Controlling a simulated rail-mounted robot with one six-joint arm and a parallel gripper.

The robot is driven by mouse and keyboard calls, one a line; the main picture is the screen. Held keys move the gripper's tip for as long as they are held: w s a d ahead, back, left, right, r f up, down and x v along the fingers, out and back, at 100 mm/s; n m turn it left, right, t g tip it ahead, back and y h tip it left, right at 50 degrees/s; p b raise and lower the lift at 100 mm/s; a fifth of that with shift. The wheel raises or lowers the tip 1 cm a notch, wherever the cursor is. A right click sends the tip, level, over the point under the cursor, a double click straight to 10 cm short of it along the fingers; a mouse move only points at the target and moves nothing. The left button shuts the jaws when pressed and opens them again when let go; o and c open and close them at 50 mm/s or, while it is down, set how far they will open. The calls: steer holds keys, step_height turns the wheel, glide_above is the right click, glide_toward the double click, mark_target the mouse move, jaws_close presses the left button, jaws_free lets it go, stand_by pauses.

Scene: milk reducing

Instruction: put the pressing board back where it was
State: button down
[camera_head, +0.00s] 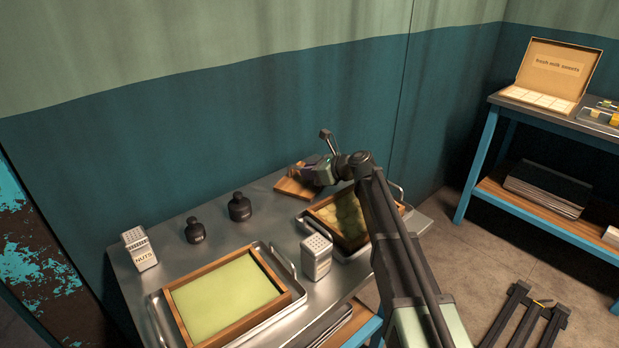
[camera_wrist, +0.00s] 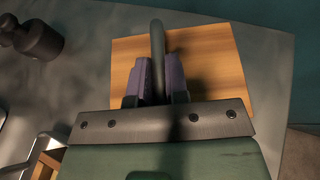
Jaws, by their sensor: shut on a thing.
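The pressing board (camera_head: 293,187) is a flat square of light wood at the back of the metal table, near the wall. In the wrist view the board (camera_wrist: 212,65) lies flat and level, with a dark curved handle (camera_wrist: 157,42) standing up from it. My gripper (camera_head: 312,171) is over the board, its fingers mostly hidden by my wrist. In the wrist view the purple finger pads of my gripper (camera_wrist: 158,80) are shut on the handle from both sides. I cannot tell whether the board touches the table or hangs just above it.
A tray with a wooden frame of yellow pieces (camera_head: 346,217) lies right beside the board, under my arm. A frame of pale green mass (camera_head: 222,298) lies front left. Dark weights (camera_head: 240,207), a nuts shaker (camera_head: 139,248) and another shaker (camera_head: 316,257) stand on the metal table (camera_head: 180,270).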

steer(key=shift+f, duration=0.15)
steer(key=c, duration=1.1)
jaws_free()
steer(key=shift+r, duration=0.4)
steer(key=p+v, duration=0.4)
steer(key=v, duration=0.7)
steer(key=shift+s+d, duration=0.15)
steer(key=shift+d, duration=0.25)
